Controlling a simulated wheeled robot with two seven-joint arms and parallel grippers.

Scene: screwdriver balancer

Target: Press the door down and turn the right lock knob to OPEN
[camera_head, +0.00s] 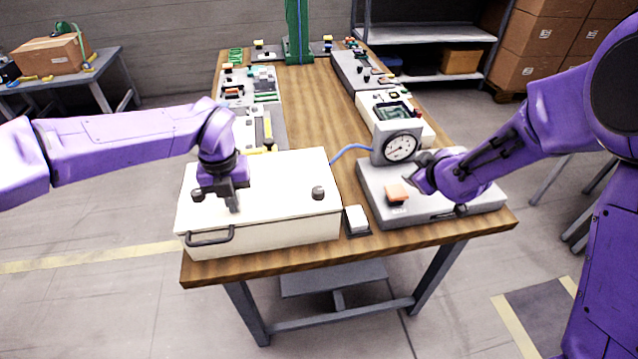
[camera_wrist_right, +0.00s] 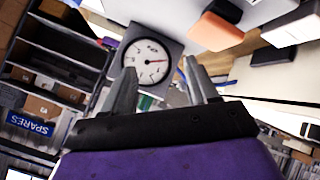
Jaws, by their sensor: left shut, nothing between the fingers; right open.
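The door is the cream-white top panel (camera_head: 275,173) of a low box with a dark front handle (camera_head: 210,238). The right lock knob (camera_head: 318,192) is a small dark knob on its right part. Another dark knob (camera_head: 197,196) shows on the left part, next to my left gripper. My left gripper (camera_head: 235,207) is shut and empty, pointing down at the door's left part, at or very near the surface. My right gripper (camera_head: 413,180) is open and empty, over the grey gauge unit, right of the box. In the right wrist view, its fingers (camera_wrist_right: 163,85) are apart. OPEN lettering is not readable.
A round gauge (camera_head: 400,147) stands on a grey base (camera_head: 455,206) with an orange block (camera_head: 396,194); the gauge also shows in the right wrist view (camera_wrist_right: 146,62). A small white-topped block (camera_head: 357,219) sits between box and base. Trays of parts line the table (camera_head: 312,105).

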